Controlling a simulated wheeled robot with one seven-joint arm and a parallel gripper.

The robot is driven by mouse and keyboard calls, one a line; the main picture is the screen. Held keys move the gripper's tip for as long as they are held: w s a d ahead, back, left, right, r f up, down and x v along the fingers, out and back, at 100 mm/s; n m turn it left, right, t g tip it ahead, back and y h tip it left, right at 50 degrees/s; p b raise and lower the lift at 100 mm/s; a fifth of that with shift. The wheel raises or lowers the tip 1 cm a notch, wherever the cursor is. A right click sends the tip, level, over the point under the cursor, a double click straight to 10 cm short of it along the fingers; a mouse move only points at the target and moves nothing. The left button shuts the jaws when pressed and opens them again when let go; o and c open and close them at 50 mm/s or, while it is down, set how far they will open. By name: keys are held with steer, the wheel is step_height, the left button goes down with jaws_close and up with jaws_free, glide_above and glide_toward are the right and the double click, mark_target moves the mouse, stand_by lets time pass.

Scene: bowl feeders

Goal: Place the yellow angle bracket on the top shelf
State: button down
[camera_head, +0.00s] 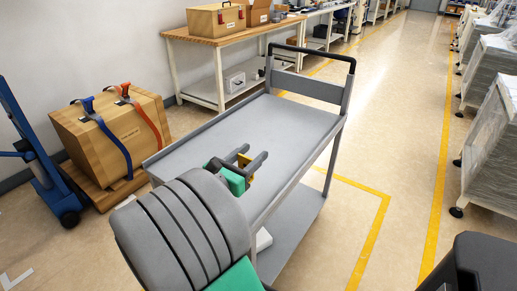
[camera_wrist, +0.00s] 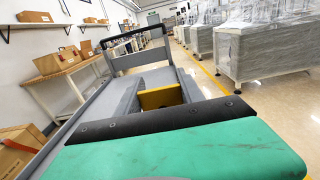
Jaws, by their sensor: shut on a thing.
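The yellow angle bracket (camera_head: 249,180) is between the fingers of my gripper (camera_head: 251,157). Only a small part of it shows in the head view. In the wrist view the yellow angle bracket (camera_wrist: 160,97) shows as a yellow plate between the two grey fingers. My gripper is shut on it. It is over the near part of the grey cart's top shelf (camera_head: 275,118). I cannot tell whether the bracket touches the shelf or hangs above it. My own arm hides the near left corner of the cart.
The top shelf looks bare beyond my gripper, with a black push handle (camera_head: 315,53) at its far end. A lower shelf (camera_head: 294,225) lies beneath. Strapped cartons (camera_head: 110,132) stand at the left. A wooden bench (camera_head: 235,32) stands behind, and wrapped machines (camera_head: 490,130) stand at the right.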

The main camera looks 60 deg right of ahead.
steer(key=w+d+f+b, duration=0.1)
steer(key=d+f, duration=0.2)
steer(key=d, duration=0.1)
steer(key=w+d+f+b, duration=0.1)
steer(key=d+f+b, duration=0.1)
steer(key=d+f, duration=0.1)
steer(key=w+d+f+b, duration=0.1)
steer(key=w+d+f, duration=0.1)
steer(key=d, duration=0.3)
steer(key=shift+d+f, duration=0.3)
steer(key=shift+f, duration=0.4)
steer(key=f+b, duration=0.2)
steer(key=f, duration=0.1)
steer(key=shift+d, duration=0.3)
steer(key=shift+f, duration=0.4)
steer(key=c, duration=0.7)
jaws_free()
